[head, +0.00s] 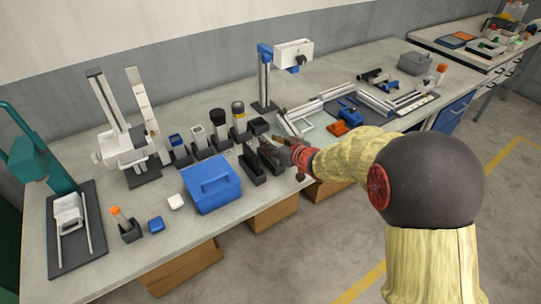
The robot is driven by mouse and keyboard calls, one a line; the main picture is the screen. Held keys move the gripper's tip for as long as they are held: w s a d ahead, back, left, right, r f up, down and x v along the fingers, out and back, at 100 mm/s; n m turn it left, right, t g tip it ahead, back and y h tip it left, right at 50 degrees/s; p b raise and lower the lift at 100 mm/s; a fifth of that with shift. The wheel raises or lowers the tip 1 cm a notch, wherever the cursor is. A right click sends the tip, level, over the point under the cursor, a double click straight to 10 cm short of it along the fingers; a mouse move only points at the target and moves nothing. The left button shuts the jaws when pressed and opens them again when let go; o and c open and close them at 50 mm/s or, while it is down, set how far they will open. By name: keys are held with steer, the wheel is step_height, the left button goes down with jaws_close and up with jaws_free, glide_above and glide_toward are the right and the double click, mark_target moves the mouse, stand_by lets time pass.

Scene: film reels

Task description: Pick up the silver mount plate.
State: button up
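I cannot make out the silver mount plate with certainty; it may be hidden by my gripper or too small to tell. My gripper (273,143) is at the end of my arm, which reaches in from the right. It is over the front middle of the workbench (115,262), beside the long black open bins (252,168). The fingers are small and dark against the bins, so I cannot tell whether they are open or shut or hold anything.
A blue box (211,187) stands just left of the bins. A row of small holders (197,138) and a tall stand (265,78) are behind. A metal frame (320,105) lies to the right. Bare bench shows at the front left.

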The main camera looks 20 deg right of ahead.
steer(key=c, duration=0.3)
jaws_close()
steer(key=shift+r, duration=0.1)
stand_by(0.5)
